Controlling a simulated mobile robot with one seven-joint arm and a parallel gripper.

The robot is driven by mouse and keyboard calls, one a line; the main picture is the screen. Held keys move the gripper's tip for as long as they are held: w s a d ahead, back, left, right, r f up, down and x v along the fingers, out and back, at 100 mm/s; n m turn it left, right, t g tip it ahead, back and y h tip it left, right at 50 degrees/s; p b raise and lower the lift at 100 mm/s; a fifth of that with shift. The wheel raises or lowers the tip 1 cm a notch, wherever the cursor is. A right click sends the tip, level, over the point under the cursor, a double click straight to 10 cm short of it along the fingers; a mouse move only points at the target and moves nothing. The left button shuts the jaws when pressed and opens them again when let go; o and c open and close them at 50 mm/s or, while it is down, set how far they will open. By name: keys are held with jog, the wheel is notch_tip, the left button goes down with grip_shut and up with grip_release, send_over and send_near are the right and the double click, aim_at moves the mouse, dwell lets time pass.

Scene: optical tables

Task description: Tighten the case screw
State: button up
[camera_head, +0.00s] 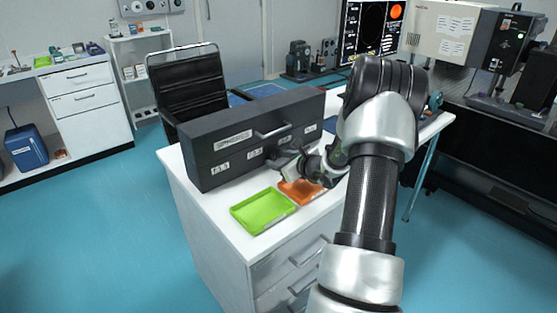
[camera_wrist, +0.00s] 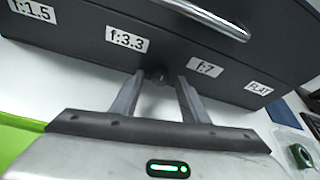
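The case (camera_head: 215,152) is a long dark grey box with white labels and a metal handle, lying on the white table. In the wrist view its front face (camera_wrist: 72,45) fills the top, with labels such as "f:3.3" and "f:7". A small dark screw knob (camera_wrist: 158,75) sits low on the front face, between those two labels. My gripper (camera_wrist: 161,82) is open, with its fingertips on either side of the knob and a gap visible. In the head view my gripper (camera_head: 281,160) is at the case front, and the knob cannot be made out.
A green tray (camera_head: 263,211) and an orange tray (camera_head: 300,192) lie in front of the case, below my gripper. A black chair (camera_head: 188,85) stands behind the white table (camera_head: 190,205).

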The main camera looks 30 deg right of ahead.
jog(key=a+p+v, duration=0.1)
jog(key=p+v, duration=0.2)
jog(key=v, duration=1.4)
jog(key=shift+s+d, duration=0.2)
jog(key=shift+d, duration=0.25)
jog(key=shift+r, duration=0.1)
